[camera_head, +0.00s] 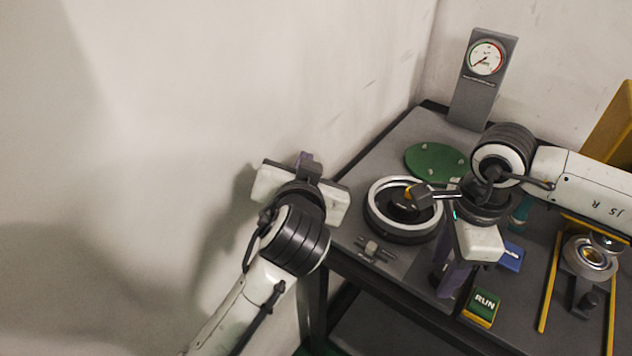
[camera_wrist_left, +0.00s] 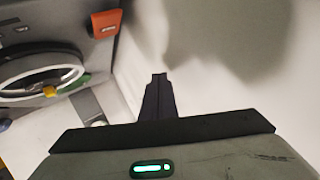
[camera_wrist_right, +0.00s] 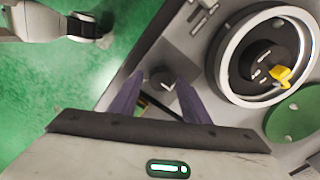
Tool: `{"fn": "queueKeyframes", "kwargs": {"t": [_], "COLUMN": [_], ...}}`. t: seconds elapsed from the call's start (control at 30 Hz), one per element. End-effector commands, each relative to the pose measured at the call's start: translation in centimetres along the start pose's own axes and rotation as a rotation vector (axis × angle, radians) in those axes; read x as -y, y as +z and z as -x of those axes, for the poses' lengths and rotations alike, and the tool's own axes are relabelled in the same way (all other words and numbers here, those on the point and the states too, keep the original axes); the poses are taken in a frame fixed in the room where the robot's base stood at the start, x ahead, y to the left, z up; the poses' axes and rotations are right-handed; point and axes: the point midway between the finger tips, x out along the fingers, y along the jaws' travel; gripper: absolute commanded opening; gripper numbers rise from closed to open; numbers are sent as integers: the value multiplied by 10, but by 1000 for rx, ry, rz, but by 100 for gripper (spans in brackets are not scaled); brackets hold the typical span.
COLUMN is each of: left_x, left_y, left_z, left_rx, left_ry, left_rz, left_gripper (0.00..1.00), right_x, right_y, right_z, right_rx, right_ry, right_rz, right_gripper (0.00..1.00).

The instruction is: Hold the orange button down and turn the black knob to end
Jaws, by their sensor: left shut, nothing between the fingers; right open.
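The orange button (camera_wrist_left: 107,24) shows at the bench's edge in the left wrist view; I cannot make it out in the head view. My left gripper (camera_head: 306,160) is shut and empty at the bench's left side. Its closed fingertips (camera_wrist_left: 158,78) are apart from the button in the left wrist view. The dark round knob (camera_wrist_right: 162,82) lies between the open fingers of my right gripper (camera_wrist_right: 159,78) in the right wrist view; I cannot tell if they touch it. In the head view my right gripper (camera_head: 450,284) points down at the bench's front and mostly hides the knob.
A pale ring (camera_head: 376,208) around a dark hub with a yellow part stands mid-bench. A green disc (camera_head: 436,160) and a gauge (camera_head: 487,58) are behind it. A grey clamp-like fitting (camera_head: 375,249), green RUN block (camera_head: 484,303) and blue block (camera_head: 512,256) are near the front.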

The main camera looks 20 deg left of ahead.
Motion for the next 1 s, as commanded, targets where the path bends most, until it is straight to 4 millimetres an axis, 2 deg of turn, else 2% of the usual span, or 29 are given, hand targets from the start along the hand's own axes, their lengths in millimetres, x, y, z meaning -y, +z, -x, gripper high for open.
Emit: {"fn": "queueKeyframes", "kwargs": {"t": [0.1, 0.33, 0.47, 0.7, 1.0], "left_x": [-8, -25, -31, -40, -41], "left_y": [4, 17, 27, 52, 56], "left_z": [6, 20, 22, 12, 10], "left_rx": [155, 365, 403, 406, 402], "left_ry": [53, 150, 168, 169, 169], "left_rz": [156, 273, 283, 281, 283], "left_gripper": [0, 0, 0, 0, 0], "right_x": [0, 0, 0, 0, 0], "right_y": [0, 0, 0, 0, 0], "right_z": [0, 0, 0, 0, 0], "right_rx": [0, 0, 0, 0, 0], "right_ry": [0, 0, 0, 0, 0], "right_rz": [0, 0, 0, 0, 0], "right_gripper": [42, 42, 42, 42, 42]}}
